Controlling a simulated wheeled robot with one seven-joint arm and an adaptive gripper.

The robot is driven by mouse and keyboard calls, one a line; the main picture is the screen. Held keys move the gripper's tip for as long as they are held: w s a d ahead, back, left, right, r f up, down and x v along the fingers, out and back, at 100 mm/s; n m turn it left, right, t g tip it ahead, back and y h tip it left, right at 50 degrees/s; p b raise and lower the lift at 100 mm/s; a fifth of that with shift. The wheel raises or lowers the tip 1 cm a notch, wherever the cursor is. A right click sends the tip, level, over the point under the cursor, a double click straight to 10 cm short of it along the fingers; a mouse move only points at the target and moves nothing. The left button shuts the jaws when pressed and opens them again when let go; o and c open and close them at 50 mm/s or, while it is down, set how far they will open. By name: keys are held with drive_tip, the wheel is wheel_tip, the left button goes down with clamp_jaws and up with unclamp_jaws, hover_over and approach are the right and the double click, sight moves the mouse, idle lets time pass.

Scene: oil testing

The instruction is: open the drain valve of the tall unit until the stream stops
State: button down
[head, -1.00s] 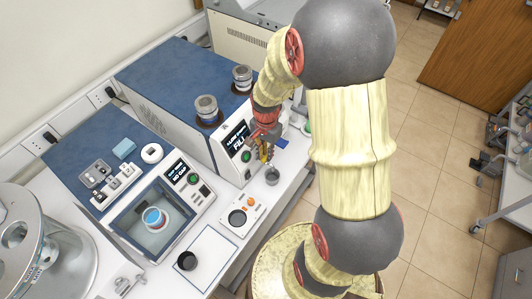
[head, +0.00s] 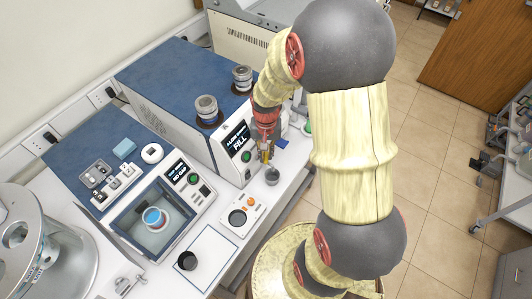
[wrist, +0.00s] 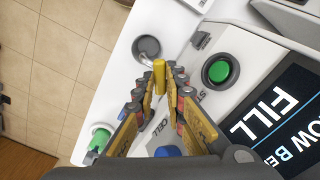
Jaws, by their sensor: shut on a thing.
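The tall unit (head: 190,95) is a blue-topped white box with a dark display reading "FILL". Its drain valve shows as a yellow handle (wrist: 159,75) in the wrist view. My gripper (wrist: 163,82) is shut on this handle, with one finger on each side. In the head view my gripper (head: 265,153) is at the unit's front, low beside the display. A grey cup (wrist: 147,46) stands just beyond the handle, near a short pale spout (wrist: 144,59). The cup also shows in the head view (head: 272,176). I cannot make out a stream.
A green button (wrist: 220,69) is on the unit's front, right of my fingers in the wrist view. A blue part (wrist: 167,151) lies close below them. A lower blue unit (head: 90,150) with a basin and a small white device (head: 243,214) stand nearby.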

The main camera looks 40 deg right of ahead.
sight(266, 156)
drive_tip(key=n, duration=0.5)
drive_tip(key=shift+n, duration=0.3)
drive_tip(key=n, duration=0.5)
drive_tip(key=shift+n, duration=0.3)
drive_tip(key=c, duration=1.8)
unclamp_jaws()
drive_tip(key=shift+c, duration=0.2)
wheel_tip(266, 156, up, 12)
